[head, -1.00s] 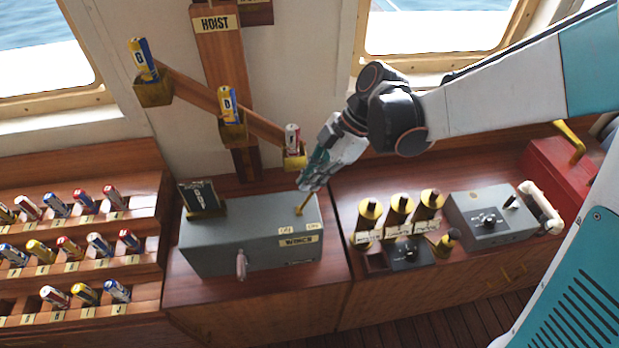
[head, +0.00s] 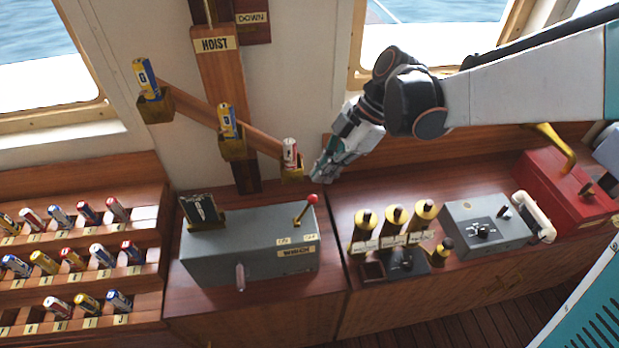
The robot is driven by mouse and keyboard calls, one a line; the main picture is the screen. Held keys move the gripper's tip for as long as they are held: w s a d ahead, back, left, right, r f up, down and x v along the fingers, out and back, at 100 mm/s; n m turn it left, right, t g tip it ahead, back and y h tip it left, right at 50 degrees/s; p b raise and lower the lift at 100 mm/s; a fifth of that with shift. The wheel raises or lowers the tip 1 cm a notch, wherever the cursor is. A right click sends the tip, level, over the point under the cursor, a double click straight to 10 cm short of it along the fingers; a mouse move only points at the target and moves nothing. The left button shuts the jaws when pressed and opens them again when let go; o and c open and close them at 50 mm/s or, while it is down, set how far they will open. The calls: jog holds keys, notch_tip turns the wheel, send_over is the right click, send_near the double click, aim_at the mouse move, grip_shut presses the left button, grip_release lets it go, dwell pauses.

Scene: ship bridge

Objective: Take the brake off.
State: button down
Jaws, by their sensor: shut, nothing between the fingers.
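The grey winch box (head: 250,262) stands on the wooden counter, with a plate reading "WINCH" on its front. A brass lever with a red knob (head: 312,199) rises from its right end and leans to the right. Two small label plates lie near the lever's foot; I cannot read them surely. My gripper (head: 318,178) is shut and empty, just above and behind the knob, with a small gap seen between them.
A sloping wooden hoist beam (head: 190,108) with batteries in brass cups hangs close to my gripper's left. A battery rack (head: 80,275) stands at left. Brass cylinders (head: 393,222), a grey control box (head: 484,226) and a red box (head: 570,190) stand at right.

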jog(key=shift+w+d+r, duration=0.2)
jog(key=shift+d+r, duration=0.1)
jog(key=shift+d, duration=0.2)
jog(key=shift+w+d+r, duration=0.15)
jog(key=shift+d+r, duration=0.1)
jog(key=shift+d, duration=0.2)
jog(key=s+d+f+m+t+h+b, duration=0.3)
jog(key=s+d+m+b, duration=0.3)
jog(key=m, duration=0.5)
jog(key=s+d+f+m+t+h+b, duration=0.2)
jog(key=s+d+f+m+t+b, duration=0.2)
jog(key=d+m, duration=0.7)
jog(key=s+m+t+b, duration=0.1)
jog(key=s+t+b, duration=0.1)
jog(key=shift+d+f+h+b, duration=0.2)
jog(key=shift+f+h+b, duration=0.05)
jog(key=shift+h+b, duration=0.15)
